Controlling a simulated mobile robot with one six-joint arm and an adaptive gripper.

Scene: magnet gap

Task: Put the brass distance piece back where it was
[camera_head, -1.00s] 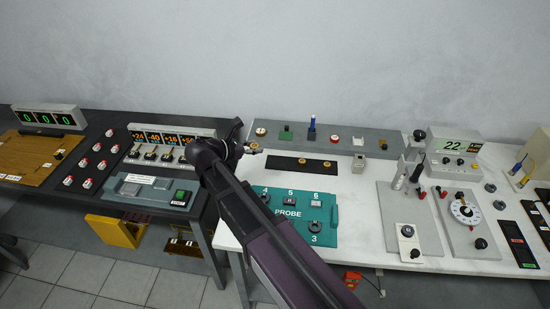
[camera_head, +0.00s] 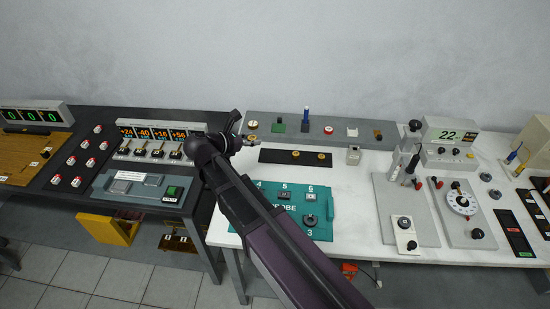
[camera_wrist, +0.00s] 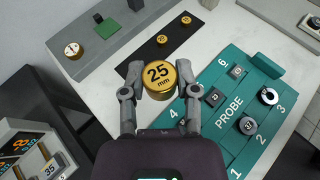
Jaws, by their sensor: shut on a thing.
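My gripper (camera_wrist: 160,80) is shut on a round brass distance piece (camera_wrist: 159,74) marked "25 mm", gripped at its sides with its face towards the wrist camera. In the head view my gripper (camera_head: 242,141) is near the left end of a black strip (camera_head: 277,156), and the piece shows as a small brass spot (camera_head: 251,138). In the wrist view the strip (camera_wrist: 135,67) runs behind the held piece. Two smaller brass pieces (camera_wrist: 162,39) (camera_wrist: 187,19) sit on it; its near end is bare. I cannot tell the held piece's height above the bench.
Behind the strip a grey ledge (camera_head: 341,122) carries a round brass-rimmed piece (camera_head: 252,125), a green block (camera_head: 279,127), a blue-topped post (camera_head: 306,114) and other small items. A teal PROBE board (camera_head: 320,230) lies in front. White bench (camera_head: 355,215) is clear to its right.

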